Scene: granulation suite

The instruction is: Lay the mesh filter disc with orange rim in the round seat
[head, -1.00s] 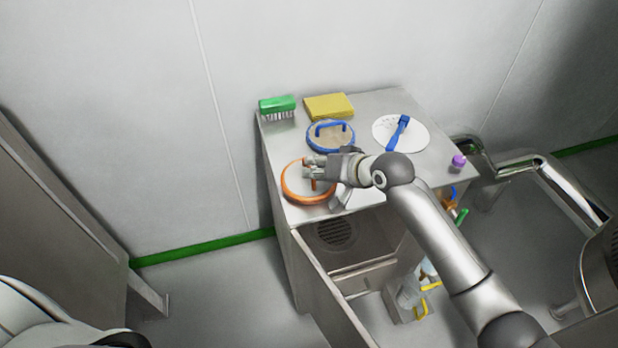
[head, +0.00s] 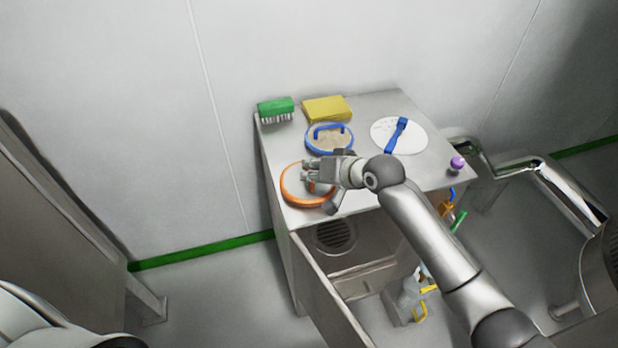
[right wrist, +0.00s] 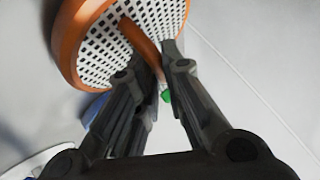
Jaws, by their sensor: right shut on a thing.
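The mesh filter disc with orange rim (head: 291,198) is at the front left of the steel cabinet top in the head view. In the right wrist view the disc (right wrist: 110,45) shows white mesh, an orange rim and an orange handle. My right gripper (head: 311,175) is over the disc, its fingers shut on the handle; it also shows in the right wrist view (right wrist: 163,68). I cannot tell whether the disc touches the top. A dark round slatted opening (head: 335,236) in the open front compartment may be the round seat. My left gripper is not in view.
Behind the disc lie a blue-rimmed disc (head: 329,150), a green brush (head: 277,107) and a yellow pad (head: 327,109). A white disc (head: 414,139) with a blue tool (head: 396,133) and a purple knob (head: 457,163) are to the right. An open door panel (head: 330,290) stands below.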

